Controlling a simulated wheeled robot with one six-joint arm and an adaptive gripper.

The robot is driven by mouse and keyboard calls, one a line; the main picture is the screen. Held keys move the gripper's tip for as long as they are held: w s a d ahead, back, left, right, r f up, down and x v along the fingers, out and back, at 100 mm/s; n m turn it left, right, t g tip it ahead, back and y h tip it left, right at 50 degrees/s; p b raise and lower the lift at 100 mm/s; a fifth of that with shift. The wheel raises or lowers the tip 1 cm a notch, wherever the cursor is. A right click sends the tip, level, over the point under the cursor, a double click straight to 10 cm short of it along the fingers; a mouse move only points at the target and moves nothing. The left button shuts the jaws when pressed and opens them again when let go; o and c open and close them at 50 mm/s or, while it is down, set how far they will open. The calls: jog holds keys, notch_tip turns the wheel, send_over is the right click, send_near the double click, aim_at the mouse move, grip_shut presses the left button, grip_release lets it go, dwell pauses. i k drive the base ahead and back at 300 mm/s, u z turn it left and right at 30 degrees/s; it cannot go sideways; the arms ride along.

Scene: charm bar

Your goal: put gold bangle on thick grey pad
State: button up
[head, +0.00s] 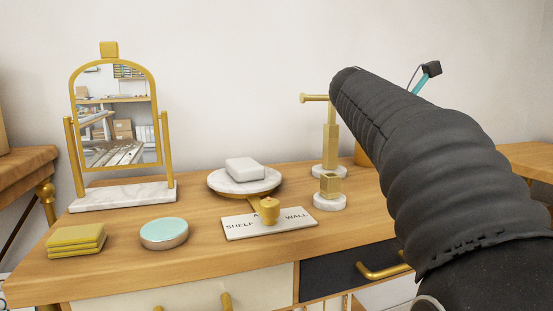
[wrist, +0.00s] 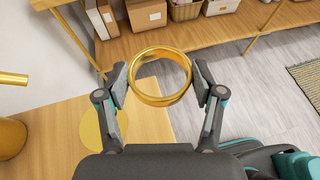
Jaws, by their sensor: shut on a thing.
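My gripper (wrist: 160,82) is shut on the gold bangle (wrist: 158,100) in the wrist view, with one finger against each side of the ring. The bangle is held in the air and its open middle faces the camera. In the head view my dark arm crosses the right side, and the bangle does not show there. A thick pale grey pad-like block (head: 244,169) with rounded edges lies on a round marble stand (head: 228,186) in the middle of the counter. I cannot be sure it is the named pad.
A gold-framed mirror (head: 158,142) stands at the left. Gold-coloured stacked pads (head: 76,241) and a teal-topped round tin (head: 164,233) sit at the front left. A sign plate (head: 240,230), a small gold block on a marble base (head: 330,188) and a tall gold stand (head: 330,145) stand near the middle.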

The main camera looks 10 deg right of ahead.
aim_at(244, 162)
jog(key=u, duration=2.6)
jog(key=k, duration=0.7)
jog(key=z, duration=0.8)
